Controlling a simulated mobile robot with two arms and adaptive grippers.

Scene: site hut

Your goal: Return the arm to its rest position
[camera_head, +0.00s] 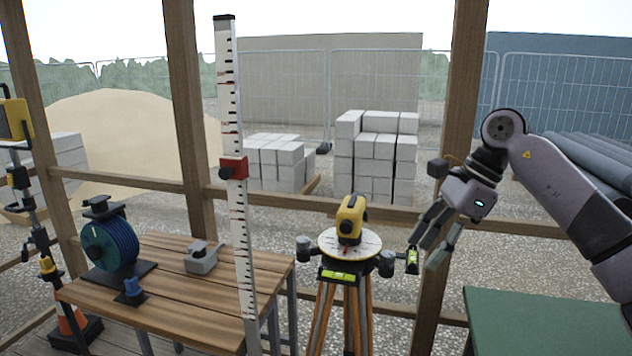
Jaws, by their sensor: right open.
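My right arm (565,180) comes in from the right edge, bent at an elbow near the top. Its gripper (428,256) points down and to the left, with its two fingers apart and nothing seen between them. The fingertips are just right of the round tripod head (328,243), close to a small yellow-green vial (412,261); I cannot tell whether they touch it. A yellow levelling instrument (350,220) stands upright on the tripod head. My left gripper is not in view.
A green table (545,325) lies below my right arm, its visible top bare. A white levelling staff (243,240) with a red clamp (233,168) stands left of the tripod. A wooden bench (180,315) holds a blue reel (110,242) and a grey block (203,257). A wooden post (452,120) rises behind the gripper.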

